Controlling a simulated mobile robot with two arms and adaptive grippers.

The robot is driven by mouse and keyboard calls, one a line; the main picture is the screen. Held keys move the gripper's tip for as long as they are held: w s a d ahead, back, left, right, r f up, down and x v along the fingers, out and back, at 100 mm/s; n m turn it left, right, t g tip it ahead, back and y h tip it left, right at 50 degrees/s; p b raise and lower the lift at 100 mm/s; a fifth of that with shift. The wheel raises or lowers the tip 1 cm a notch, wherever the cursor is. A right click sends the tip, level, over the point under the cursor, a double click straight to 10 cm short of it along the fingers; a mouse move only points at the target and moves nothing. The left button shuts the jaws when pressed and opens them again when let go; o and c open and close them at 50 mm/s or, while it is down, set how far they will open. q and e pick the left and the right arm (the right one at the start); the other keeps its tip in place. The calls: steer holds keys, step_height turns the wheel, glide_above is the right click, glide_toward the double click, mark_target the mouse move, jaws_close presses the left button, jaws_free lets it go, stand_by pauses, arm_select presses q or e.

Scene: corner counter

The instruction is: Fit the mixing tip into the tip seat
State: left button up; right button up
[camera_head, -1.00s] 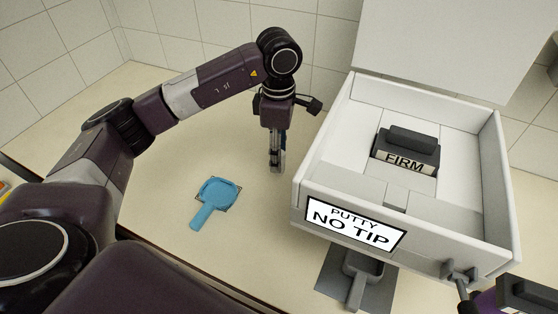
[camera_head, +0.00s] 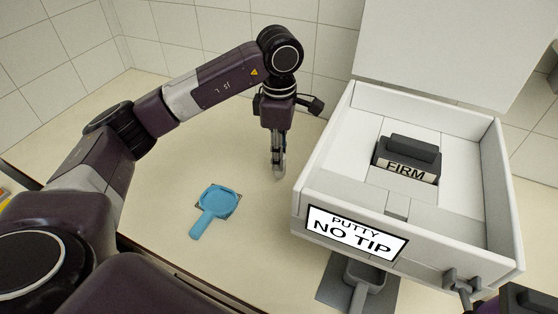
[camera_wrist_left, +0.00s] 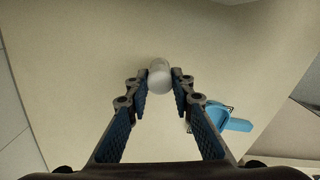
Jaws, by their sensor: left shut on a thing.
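My left gripper (camera_head: 279,173) points down over the counter, left of the white dispenser box. In the left wrist view its fingers (camera_wrist_left: 160,80) are closed around a whitish, translucent rounded piece (camera_wrist_left: 159,77), likely the mixing tip, seen end-on. In the head view this piece is too small to make out. The dispenser box (camera_head: 310,180) carries a sign (camera_head: 355,233) reading "PUTTY NO TIP". I cannot pick out the tip seat. A dark part of my right arm (camera_head: 525,299) shows at the lower right corner; its fingers are not clear.
A dark block (camera_head: 408,158) labelled "FIRM" sits inside the box. A grey scoop-like tray (camera_head: 364,278) is under its front, on a dark mat (camera_head: 330,286). A blue paddle-like dish (camera_head: 217,203) lies on the counter (camera_head: 170,90). The counter between dish and box is clear.

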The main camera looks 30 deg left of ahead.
arm_select(q)
step_height(320, 180, up, 18)
steer(key=shift+p, duration=0.45)
